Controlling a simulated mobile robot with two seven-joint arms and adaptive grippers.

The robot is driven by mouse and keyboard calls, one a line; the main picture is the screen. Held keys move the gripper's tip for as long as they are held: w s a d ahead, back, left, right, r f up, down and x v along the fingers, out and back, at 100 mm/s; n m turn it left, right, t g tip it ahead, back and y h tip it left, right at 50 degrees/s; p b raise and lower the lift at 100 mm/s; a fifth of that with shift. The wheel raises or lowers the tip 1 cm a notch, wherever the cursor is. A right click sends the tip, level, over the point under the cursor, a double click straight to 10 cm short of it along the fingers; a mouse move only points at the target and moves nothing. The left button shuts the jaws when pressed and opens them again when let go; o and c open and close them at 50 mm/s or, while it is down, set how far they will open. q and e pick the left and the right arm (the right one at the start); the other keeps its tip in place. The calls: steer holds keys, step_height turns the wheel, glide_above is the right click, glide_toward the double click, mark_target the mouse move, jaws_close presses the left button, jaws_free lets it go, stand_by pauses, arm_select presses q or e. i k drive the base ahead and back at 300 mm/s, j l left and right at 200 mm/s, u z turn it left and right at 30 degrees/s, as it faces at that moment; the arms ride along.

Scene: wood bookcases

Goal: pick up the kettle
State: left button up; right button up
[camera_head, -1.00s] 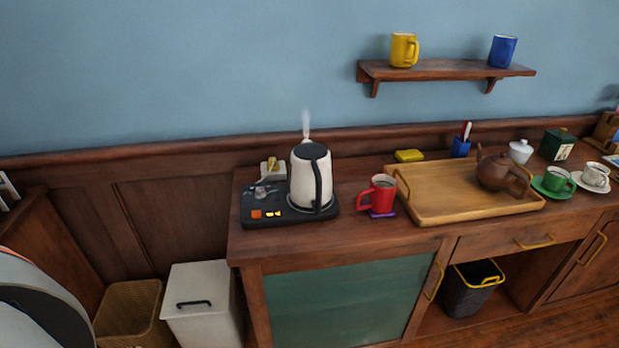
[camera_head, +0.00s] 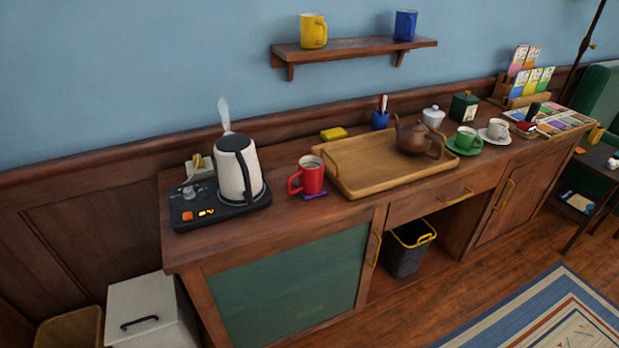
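The kettle (camera_head: 235,175) is white with a black lid and a black handle on its right side. It stands upright on a black base (camera_head: 187,214) with lit orange buttons, at the left end of the wooden cabinet top. Steam rises from its spout. Neither of my grippers shows in the head view.
A red mug (camera_head: 311,177) stands on a purple coaster close to the right of the kettle. A wooden tray (camera_head: 352,186) with a brown teapot (camera_head: 412,137) is further right. A shelf (camera_head: 353,49) with two mugs hangs above. A white bin (camera_head: 140,308) stands on the floor at left.

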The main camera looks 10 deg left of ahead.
mark_target(239, 178)
steer(key=z, duration=0.25)
steer(key=k+j+z, duration=0.1)
steer(key=j+z, duration=0.25)
steer(key=k+j+z, duration=0.2)
steer(key=j+z, duration=0.15)
steer(key=k+j, duration=0.25)
steer(key=j, duration=0.2)
steer(key=k+j+z, duration=0.15)
steer(key=j, duration=0.3)
steer(key=k+j, duration=0.35)
steer(key=k+j+z, duration=0.1)
steer(key=k+j, duration=0.15)
steer(key=j, duration=0.25)
steer(key=i+l, duration=0.2)
steer(key=i, duration=0.25)
